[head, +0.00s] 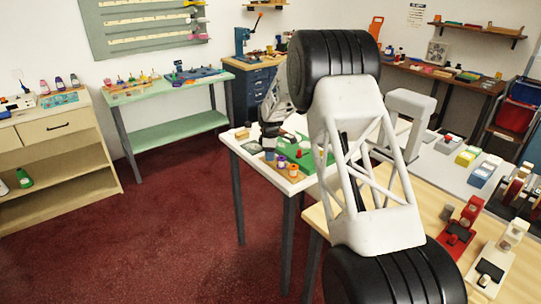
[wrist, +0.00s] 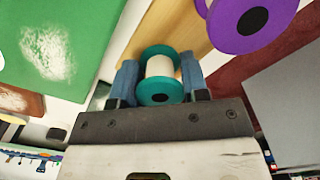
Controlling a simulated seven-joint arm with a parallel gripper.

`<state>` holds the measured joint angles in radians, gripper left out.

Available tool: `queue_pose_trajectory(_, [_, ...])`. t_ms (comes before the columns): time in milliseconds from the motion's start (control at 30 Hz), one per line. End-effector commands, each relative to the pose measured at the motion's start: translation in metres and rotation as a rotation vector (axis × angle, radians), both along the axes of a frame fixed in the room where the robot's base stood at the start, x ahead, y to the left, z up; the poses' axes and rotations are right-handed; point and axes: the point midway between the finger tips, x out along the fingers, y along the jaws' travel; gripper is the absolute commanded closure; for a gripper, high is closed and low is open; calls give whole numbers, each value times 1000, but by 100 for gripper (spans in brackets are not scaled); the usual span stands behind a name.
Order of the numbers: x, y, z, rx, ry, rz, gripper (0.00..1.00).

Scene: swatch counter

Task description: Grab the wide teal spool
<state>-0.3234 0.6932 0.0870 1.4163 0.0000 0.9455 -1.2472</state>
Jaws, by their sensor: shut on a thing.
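The teal spool (wrist: 160,68), with teal flanges and a pale wound middle, sits between the two blue fingers of my gripper (wrist: 159,76) in the wrist view. The fingers press on it from both sides, so my gripper is shut on it. In the head view my gripper (head: 268,142) is over the white table near its left side, partly behind my own arm. I cannot make out the teal spool there. I cannot tell whether the spool still touches a surface.
A purple spool (wrist: 255,18) is close to the right of my gripper in the wrist view. In the head view an orange spool (head: 293,171) stands near the front edge of the white table (head: 247,158). A green board (head: 318,160) lies beside them.

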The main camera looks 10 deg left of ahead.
Motion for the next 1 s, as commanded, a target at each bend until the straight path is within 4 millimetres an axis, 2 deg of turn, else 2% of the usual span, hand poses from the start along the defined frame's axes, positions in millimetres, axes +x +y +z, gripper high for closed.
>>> queue_pose_trajectory(267, [0,0,23,1,-3,0,81])
queue_pose_trajectory(700, [0,0,84,0,-1,0,81])
queue_pose_trajectory(1000, [0,0,99,0,-1,0,81])
